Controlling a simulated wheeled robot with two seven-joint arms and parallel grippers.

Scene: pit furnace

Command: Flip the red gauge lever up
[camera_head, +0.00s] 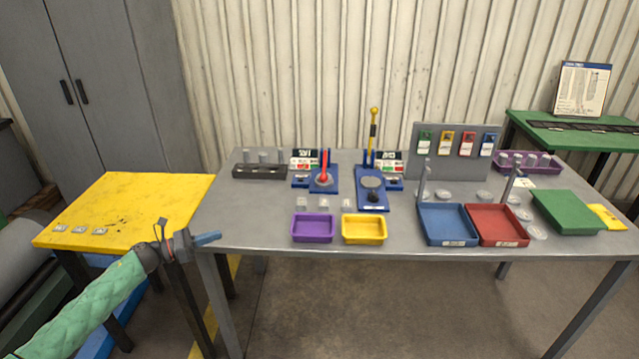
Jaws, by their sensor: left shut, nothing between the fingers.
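The red gauge lever (325,167) is on a blue base (313,185) at the back left of the grey table. It looks short, and I cannot tell its exact tilt. My left gripper (214,238) is shut and empty at the table's front left corner, well apart from the red lever. My right gripper is not in view.
A purple tray (312,240) and a yellow tray (363,241) sit in front of the levers. A black block (260,172) with grey cylinders stands left of the red lever. Blue (447,240) and red (499,240) trays lie further right. The table's left front is clear.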

